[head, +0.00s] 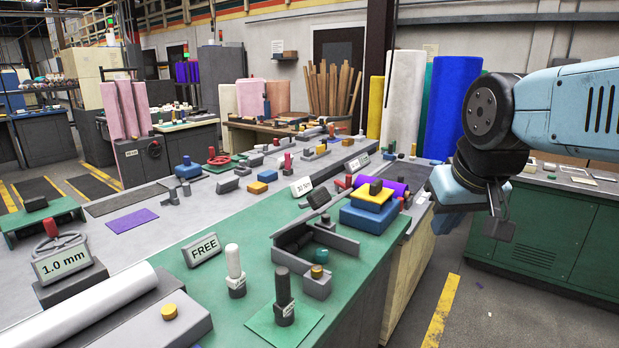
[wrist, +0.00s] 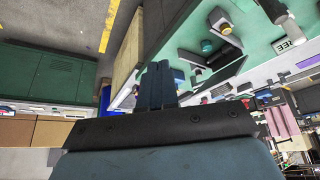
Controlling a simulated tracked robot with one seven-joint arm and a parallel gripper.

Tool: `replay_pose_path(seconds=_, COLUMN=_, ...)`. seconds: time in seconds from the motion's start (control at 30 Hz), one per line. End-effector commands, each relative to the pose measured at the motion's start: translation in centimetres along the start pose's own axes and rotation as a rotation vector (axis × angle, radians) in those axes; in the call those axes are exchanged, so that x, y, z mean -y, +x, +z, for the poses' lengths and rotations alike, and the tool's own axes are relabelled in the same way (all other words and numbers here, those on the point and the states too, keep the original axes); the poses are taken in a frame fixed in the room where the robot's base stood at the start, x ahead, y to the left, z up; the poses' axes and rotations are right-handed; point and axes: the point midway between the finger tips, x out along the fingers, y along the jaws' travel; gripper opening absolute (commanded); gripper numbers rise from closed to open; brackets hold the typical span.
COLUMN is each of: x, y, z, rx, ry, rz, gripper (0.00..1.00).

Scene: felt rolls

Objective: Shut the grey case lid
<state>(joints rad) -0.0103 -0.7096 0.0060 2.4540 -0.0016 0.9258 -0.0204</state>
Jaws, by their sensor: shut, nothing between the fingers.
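A grey case (head: 334,240) stands on the green bench top in the head view, with long grey walls and dark pieces among them. It looks open, but I cannot clearly tell the lid from the walls. It also shows in the wrist view as a grey panel (wrist: 222,77). My gripper (head: 446,221) hangs in the air to the right of the bench, apart from the case. In the wrist view its blue fingers (wrist: 157,75) are together, with nothing between them.
A yellow-and-blue stack (head: 367,217) stands just behind the case. Tall rolls (head: 403,100) stand behind. Open floor lies right of the bench, before a green cabinet (head: 550,235).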

Motion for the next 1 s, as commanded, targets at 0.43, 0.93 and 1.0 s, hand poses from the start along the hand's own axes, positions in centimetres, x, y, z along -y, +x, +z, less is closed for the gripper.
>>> replay_pose_path(seconds=0.43, x=3.5, y=-1.2, z=-13.8, rx=0.154, ry=-0.292, rz=-0.038, gripper=0.00)
replay_pose_path(seconds=0.93, x=12.2, y=2.5, z=-27.6, rx=0.324, ry=-0.631, rz=-0.128, gripper=0.00)
replay_pose_path(seconds=1.0, x=13.6, y=3.5, z=-29.1, rx=0.347, ry=-0.675, rz=-0.144, gripper=0.00)
